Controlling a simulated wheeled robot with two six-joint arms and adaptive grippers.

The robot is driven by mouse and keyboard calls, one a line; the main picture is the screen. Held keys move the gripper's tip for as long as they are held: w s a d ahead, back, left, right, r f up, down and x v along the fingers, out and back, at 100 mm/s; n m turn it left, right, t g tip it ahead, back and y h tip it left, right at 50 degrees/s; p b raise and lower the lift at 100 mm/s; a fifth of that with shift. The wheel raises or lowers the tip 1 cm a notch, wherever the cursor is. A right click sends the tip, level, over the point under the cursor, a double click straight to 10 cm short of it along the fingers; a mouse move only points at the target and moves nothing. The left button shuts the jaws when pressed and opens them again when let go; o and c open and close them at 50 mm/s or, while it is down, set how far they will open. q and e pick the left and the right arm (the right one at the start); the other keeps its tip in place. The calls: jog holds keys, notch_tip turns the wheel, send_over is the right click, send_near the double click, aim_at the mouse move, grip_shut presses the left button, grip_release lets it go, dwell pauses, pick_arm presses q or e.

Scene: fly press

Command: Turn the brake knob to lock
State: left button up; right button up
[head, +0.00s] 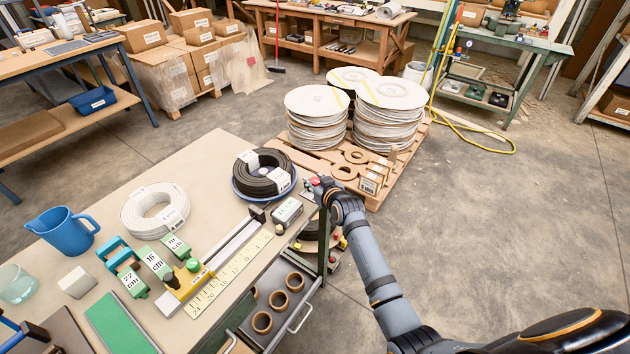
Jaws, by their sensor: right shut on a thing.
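My right arm comes in from the lower right and reaches the far right corner of the workbench (232,150). My right gripper (320,188) is shut on a small red knob (314,181) at that corner, the likely brake knob. The gripper's fingers hide most of the knob, so I cannot tell which way it is turned. My left gripper is not in view.
A coil of black cable (262,172) and a small labelled box (288,211) stand close to the gripper. A ruler (230,273), white coil (155,208) and blue jug (62,230) lie farther left.

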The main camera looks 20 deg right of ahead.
jog(key=shift+d+f+n+y+b, duration=0.1)
jog(key=shift+n+y+b, duration=0.2)
jog(key=shift+n+y, duration=0.15)
pick_arm(q)
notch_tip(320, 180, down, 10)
jog(key=b, duration=1)
pick_arm(e)
jog(key=n+y, duration=0.1)
jog(key=n+g+y, duration=0.1)
jog(key=n+y, duration=0.1)
jog(key=n+g+y, duration=0.1)
jog(key=y, duration=0.1)
jog(key=shift+w+f+n, duration=0.1)
jog(key=shift+f+n, duration=0.15)
jog(key=shift+f, duration=0.05)
jog(key=n+y+b, duration=0.1)
jog(key=n+g+y+b, duration=0.1)
jog(key=b, duration=0.1)
jog(key=shift+r+g, duration=0.3)
jog(key=shift+r, duration=0.1)
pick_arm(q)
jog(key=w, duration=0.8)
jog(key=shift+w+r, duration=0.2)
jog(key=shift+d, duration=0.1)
pick_arm(e)
jog(key=o, duration=1.2)
